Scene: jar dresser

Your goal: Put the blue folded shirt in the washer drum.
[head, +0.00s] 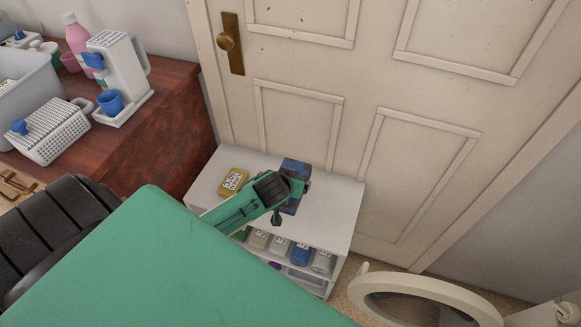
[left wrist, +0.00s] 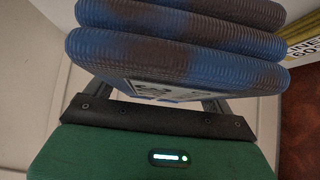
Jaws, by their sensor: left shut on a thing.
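The blue folded shirt (head: 295,171), stained with brown patches, shows at the back of the white shelf unit's top. Part of it is hidden behind my green left arm. In the left wrist view the shirt (left wrist: 180,45) appears as thick ribbed folds with a white label. My left gripper (head: 297,188) is shut on the shirt; whether the shirt touches the shelf top is unclear. A round white washer door (head: 372,276) with an open ring shape shows at the bottom right. The drum is not visible. My right gripper is not in view.
A yellow labelled folded item (head: 233,181) lies on the white shelf unit (head: 335,215), left of the shirt. Several labelled items sit on the shelf below. A wooden dresser (head: 160,140) with a white coffee machine (head: 120,75) stands left. A closed panelled door (head: 300,120) is behind.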

